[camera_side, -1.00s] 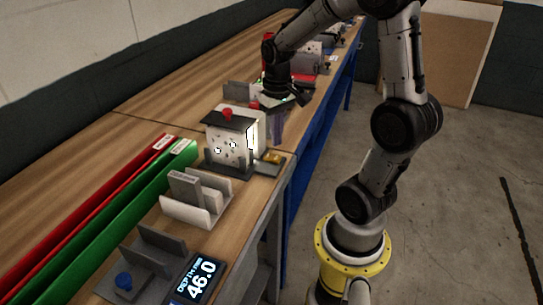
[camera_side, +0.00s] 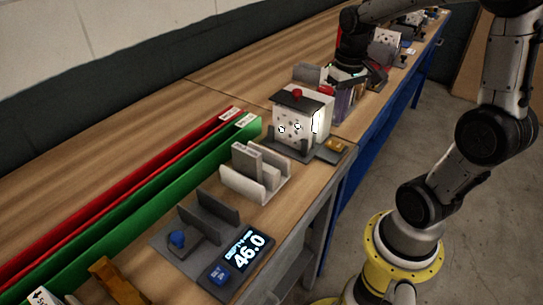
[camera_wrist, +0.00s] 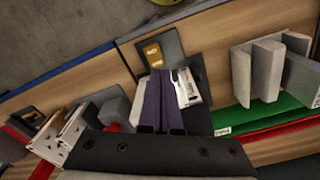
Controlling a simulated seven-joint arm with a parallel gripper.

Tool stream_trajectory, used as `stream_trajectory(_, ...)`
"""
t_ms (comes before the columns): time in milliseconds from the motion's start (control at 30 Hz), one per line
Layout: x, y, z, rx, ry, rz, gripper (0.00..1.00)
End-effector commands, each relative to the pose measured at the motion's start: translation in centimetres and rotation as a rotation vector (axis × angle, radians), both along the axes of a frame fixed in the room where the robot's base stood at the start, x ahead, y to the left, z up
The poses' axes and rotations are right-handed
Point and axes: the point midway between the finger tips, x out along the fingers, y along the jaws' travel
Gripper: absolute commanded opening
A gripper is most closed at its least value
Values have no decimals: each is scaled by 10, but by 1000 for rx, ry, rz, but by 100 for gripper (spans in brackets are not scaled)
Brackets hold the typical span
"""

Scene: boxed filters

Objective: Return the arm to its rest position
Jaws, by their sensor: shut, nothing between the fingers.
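My gripper (camera_side: 343,112) hangs from the arm in the side view, just behind and right of the white box. Its purple fingers point down and are shut with nothing between them. In the wrist view the two purple fingers (camera_wrist: 160,80) lie side by side at the centre. The white box (camera_side: 290,125) has a dark top, a red knob and small round marks on its face. It stands upright in a dark grey holder with a yellow part (camera_side: 336,145) at its right. The wrist view also shows that yellow part (camera_wrist: 152,53).
A grey and white slotted holder (camera_side: 255,180) stands nearer the camera. A display (camera_side: 240,255) reads 46.0. Green (camera_side: 140,190) and red (camera_side: 110,177) channels run along the left. More fixtures line the bench behind my gripper.

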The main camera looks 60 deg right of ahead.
Motion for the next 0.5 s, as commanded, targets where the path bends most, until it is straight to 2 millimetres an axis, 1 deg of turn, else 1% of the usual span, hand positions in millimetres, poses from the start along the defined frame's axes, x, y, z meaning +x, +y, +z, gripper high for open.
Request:
stream_trajectory(33, 4, 15, 15, -23, -43, 53, 0)
stream_trajectory(67, 4, 26, 23, -35, -69, 87, 0)
stream_trajectory(100, 2, 41, 34, -51, -107, 136, 0)
stream_trajectory(167, -6, 66, 49, -73, -169, 211, 0)
stream_trajectory(200, -14, 81, 57, -84, -211, 258, 0)
stream_trajectory(233, -20, 91, 62, -91, -242, 292, 0)
stream_trajectory(300, -36, 112, 69, -103, -311, 362, 0)
stream_trajectory(400, -59, 132, 72, -109, -393, 436, 0)
stream_trajectory(500, -76, 141, 67, -109, -445, 475, 0)
